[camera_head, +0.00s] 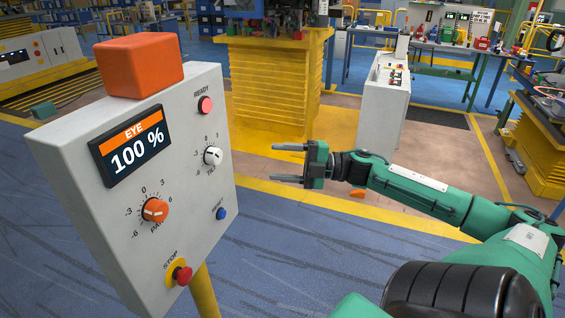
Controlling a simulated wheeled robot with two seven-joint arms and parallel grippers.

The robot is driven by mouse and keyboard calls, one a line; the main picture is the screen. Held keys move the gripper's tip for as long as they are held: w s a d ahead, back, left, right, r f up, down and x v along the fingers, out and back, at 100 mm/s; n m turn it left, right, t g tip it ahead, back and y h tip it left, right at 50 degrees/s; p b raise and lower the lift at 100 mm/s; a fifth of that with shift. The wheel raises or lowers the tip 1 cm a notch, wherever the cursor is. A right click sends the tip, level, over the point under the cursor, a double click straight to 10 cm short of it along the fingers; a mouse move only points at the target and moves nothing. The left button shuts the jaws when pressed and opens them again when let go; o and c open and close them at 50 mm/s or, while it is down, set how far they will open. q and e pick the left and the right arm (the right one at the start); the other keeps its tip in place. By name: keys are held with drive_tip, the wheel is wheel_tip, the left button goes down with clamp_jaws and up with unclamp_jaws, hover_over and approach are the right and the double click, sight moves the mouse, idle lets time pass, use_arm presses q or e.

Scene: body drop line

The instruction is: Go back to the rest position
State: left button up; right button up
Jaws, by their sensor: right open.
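My right gripper (289,163) is open and empty, its two grey fingers pointing left. It is held in the air to the right of a light grey control panel (75,225) and does not appear to touch it. My right arm comes in from the lower right. The panel has an orange block on top (140,65), a display (131,146) reading "EYE 100 %", an orange knob (155,210), a white knob (213,156), a pink READY light (205,105), a blue button (221,214) and a red STOP button (183,276). My left gripper is not in view.
The panel stands on a yellow post (205,292). Behind are a yellow cabinet (272,90), a grey pedestal (383,105) and a blue-legged workbench (430,45). Another yellow bench (545,140) stands at the right edge. Blue floor (285,260) lies open below my gripper.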

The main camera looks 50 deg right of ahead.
idle(0.4)
